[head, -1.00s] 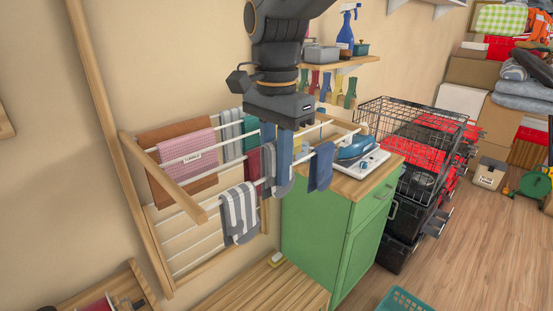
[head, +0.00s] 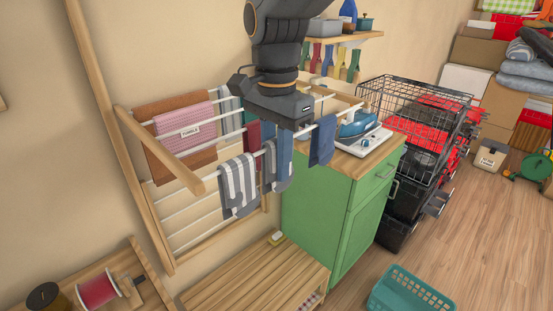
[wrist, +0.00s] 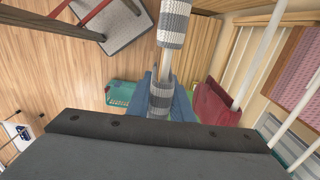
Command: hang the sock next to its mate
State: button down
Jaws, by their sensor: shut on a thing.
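My gripper (head: 284,128) is low over the front rod of a wooden drying rack, shut on what looks like a blue sock (head: 285,152) that hangs straight down beneath it. The fingertips are hidden, and the blue cloth (wrist: 182,104) shows just past the gripper in the wrist view. A grey sock (head: 269,166) hangs close to its left; I cannot tell whether they touch. A grey-and-white striped cloth (head: 239,186) hangs farther left on that rod. A dark blue cloth (head: 322,141) hangs near the rod's right end. I cannot tell which is the mate.
A red cloth (head: 252,134) and a pink cloth (head: 184,129) hang on rods farther back. A green cabinet (head: 330,205) with an iron (head: 356,126) on top stands close on the right. A wooden bench (head: 255,280) lies below, and a teal basket (head: 410,292) sits on the floor.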

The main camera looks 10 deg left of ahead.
jog(key=c, duration=1.5)
grip_release()
notch_tip(320, 180, up, 8)
jog(key=shift+f+b, duration=0.25)
jog(key=shift+b, duration=0.8)
jog(key=s+d+r, duration=0.3)
jog(key=r, duration=0.2)
jog(key=d+f+n+b, duration=0.1)
jog(key=d+f+n, duration=0.1)
jog(key=d+f, duration=0.5)
jog(key=d+f+n+t+b, duration=0.1)
jog(key=d+f, duration=0.6)
jog(key=f, duration=0.8)
jog(key=d+f+n+b, duration=0.2)
jog(key=d+f+n, duration=0.3)
jog(key=f, duration=0.6)
jog(key=shift+w+d+f+b, duration=0.15)
jog(key=shift+d, duration=0.45)
jog(key=shift+w+d+f+b, duration=0.1)
jog(key=shift+w+d+b, duration=0.05)
jog(key=shift+d, duration=0.4)
